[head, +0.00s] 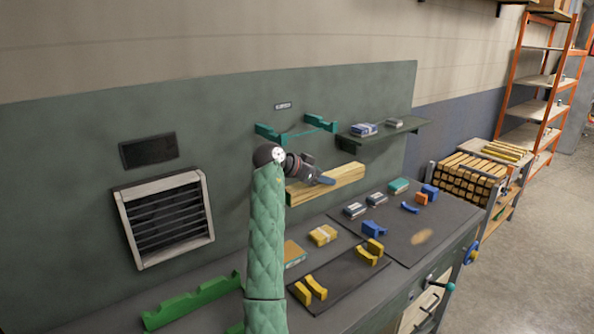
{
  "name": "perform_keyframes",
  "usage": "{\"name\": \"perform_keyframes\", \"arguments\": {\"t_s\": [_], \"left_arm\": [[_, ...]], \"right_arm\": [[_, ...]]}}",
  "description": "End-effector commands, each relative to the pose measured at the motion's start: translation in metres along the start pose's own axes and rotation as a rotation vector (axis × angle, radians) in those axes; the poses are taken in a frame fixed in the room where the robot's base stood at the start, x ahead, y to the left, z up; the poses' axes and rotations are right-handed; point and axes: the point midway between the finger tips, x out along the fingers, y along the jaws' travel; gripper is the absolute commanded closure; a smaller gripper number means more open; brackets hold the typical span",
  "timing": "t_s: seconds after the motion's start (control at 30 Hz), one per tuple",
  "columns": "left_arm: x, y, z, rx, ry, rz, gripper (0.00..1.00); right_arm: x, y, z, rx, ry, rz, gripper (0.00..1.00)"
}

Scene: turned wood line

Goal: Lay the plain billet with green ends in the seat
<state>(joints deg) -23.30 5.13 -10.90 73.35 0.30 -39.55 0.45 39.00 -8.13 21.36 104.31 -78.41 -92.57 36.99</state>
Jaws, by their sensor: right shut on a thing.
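My right gripper (318,178) is shut on a long pale wooden billet (345,180), held roughly level in front of the green back panel. Green ends cannot be made out on the billet; its left end is partly behind my arm. Several cradles could be the seat: a green pair on the wall (318,122), a green notched rail (190,302) at front left, a yellow pair (312,288) on a dark mat, and blue blocks (374,229) farther right. None visibly holds a billet. My left gripper is out of view.
A green shelf (385,132) with small boxes juts from the panel. A stack of wooden billets (468,180) and an orange rack (540,110) stand at the right.

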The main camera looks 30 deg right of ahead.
Motion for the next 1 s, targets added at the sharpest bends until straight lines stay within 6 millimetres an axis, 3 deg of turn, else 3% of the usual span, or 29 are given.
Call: {"name": "perform_keyframes", "arguments": {"t_s": [0.33, 0.63, 0.83, 1.0], "left_arm": [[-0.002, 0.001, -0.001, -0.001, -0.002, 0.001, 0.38], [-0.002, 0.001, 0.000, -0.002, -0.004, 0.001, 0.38], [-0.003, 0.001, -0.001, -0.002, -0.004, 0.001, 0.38], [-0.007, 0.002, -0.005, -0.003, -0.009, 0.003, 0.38]], "right_arm": [[-0.010, -0.068, 0.003, -0.001, 0.001, -0.001, 0.95], [-0.013, -0.091, 0.005, 0.000, 0.001, 0.000, 0.95], [-0.016, -0.119, 0.006, 0.001, 0.001, 0.000, 0.95], [-0.009, -0.117, 0.021, 0.000, 0.001, 0.000, 0.95]]}}
